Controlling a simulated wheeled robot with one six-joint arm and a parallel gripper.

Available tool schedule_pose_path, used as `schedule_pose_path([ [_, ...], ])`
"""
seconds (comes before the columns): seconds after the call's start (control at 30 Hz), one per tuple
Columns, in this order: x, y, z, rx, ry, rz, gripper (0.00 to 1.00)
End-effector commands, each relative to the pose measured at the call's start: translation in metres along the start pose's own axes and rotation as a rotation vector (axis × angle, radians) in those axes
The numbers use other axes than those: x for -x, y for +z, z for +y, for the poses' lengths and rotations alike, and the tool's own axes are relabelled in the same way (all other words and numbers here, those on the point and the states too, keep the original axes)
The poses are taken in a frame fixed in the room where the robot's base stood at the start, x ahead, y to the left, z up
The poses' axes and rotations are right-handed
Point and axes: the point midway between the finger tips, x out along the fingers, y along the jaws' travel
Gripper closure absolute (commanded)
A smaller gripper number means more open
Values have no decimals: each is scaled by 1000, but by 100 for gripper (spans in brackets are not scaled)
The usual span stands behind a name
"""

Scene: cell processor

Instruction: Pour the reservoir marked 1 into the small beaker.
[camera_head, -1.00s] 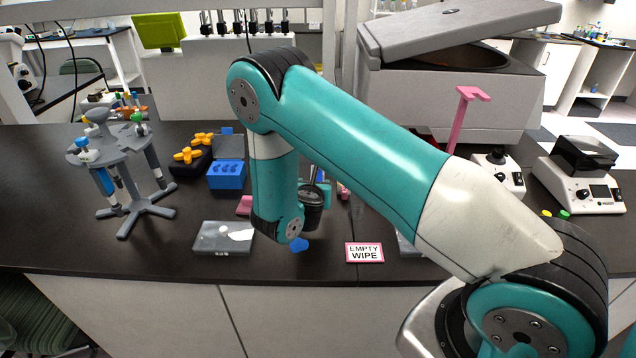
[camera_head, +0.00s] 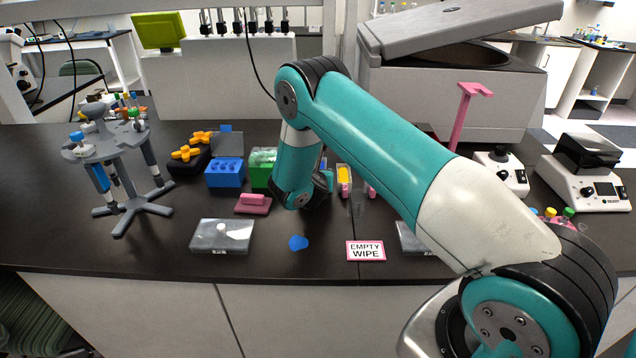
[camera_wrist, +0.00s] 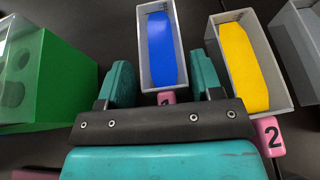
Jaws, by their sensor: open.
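The reservoir marked 1 (camera_wrist: 144,62) is a narrow grey-white trough with blue liquid (camera_wrist: 162,50). Its pink tag (camera_wrist: 166,97) is mostly hidden behind my gripper body. My gripper (camera_wrist: 164,82) is open and empty. Its two teal fingers lie on either side of the reservoir's near end in the wrist view, with gaps on both sides; I cannot tell their height over it. In the head view my arm hides the gripper and most of this reservoir. A faint clear vessel (camera_head: 359,205) right of my wrist may be the small beaker.
A reservoir with yellow liquid (camera_wrist: 276,98) and a pink tag 2 (camera_wrist: 270,136) stands close right of the right finger. A green rack (camera_wrist: 68,75) is at left.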

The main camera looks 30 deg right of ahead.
Motion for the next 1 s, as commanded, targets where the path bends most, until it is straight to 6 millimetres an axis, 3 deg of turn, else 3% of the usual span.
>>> schedule_pose_path([
  [0.2,0,0,0,0,0,1,40],
  [0.43,0,0,0,0,0,1,93],
  [0.47,0,0,0,0,0,1,96],
  [1.0,12,28,0,0,0,1,96],
])
